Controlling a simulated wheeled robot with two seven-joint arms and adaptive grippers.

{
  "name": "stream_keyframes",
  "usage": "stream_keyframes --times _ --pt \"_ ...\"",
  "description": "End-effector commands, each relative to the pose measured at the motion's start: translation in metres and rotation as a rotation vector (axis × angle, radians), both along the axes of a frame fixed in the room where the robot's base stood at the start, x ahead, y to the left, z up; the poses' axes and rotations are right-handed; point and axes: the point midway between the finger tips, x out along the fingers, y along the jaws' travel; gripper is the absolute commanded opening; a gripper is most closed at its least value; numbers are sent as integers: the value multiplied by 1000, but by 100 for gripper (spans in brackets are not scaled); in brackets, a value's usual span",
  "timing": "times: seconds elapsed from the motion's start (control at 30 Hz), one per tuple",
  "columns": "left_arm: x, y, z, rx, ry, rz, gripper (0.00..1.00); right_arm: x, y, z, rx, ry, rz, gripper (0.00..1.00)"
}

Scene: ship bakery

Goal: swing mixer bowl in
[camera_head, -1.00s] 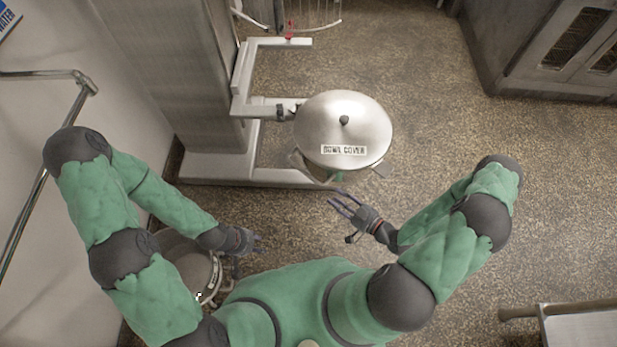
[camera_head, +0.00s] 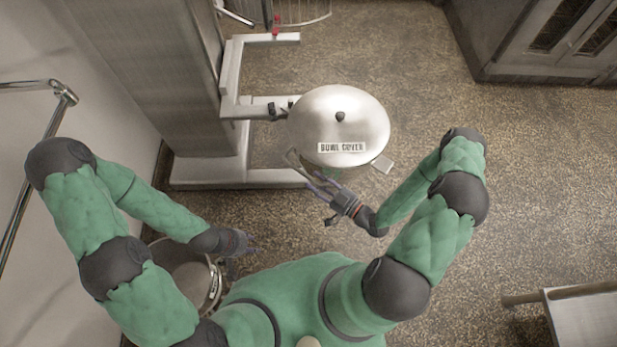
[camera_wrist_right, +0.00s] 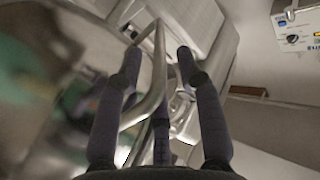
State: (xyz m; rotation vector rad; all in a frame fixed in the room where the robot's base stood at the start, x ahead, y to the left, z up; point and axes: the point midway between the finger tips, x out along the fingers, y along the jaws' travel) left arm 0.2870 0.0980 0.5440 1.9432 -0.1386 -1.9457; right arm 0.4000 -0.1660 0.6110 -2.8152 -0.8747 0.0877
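The mixer bowl, under a round steel lid marked BOWL COVER (camera_head: 340,115), stands out from the mixer column (camera_head: 180,70) on its support arm (camera_head: 255,106). A bent metal handle (camera_head: 297,163) is on the bowl's near left side. My right gripper (camera_head: 318,184) is just below the bowl's near edge, at this handle. In the right wrist view the handle (camera_wrist_right: 157,80) runs between the spread fingers of the right gripper (camera_wrist_right: 160,62); the fingers look open around it, and contact cannot be told. My left gripper (camera_head: 252,243) is low at the left, away from the bowl; its finger opening is too small to tell.
Another steel bowl (camera_head: 190,270) is at the lower left beside my left arm. A wall rail (camera_head: 40,145) is at the left. Steel cabinets (camera_head: 545,40) stand at the upper right and a metal table (camera_head: 590,320) at the lower right. The floor between is clear.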

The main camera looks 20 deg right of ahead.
Motion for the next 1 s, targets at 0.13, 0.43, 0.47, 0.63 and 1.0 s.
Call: stream_keyframes --times 0.13,0.43,0.47,0.63,1.0 --pt "0 0 -6 0 0 0 40 15 11 -1 -1 -2 4 37" --pt "0 0 -10 0 0 0 40 29 20 0 0 0 0 37" --pt "0 0 -10 0 0 0 40 29 20 0 0 0 0 37" --pt "0 0 -9 0 0 0 40 30 20 0 0 0 0 37" --pt "0 0 -9 0 0 0 40 29 20 0 0 0 0 0"
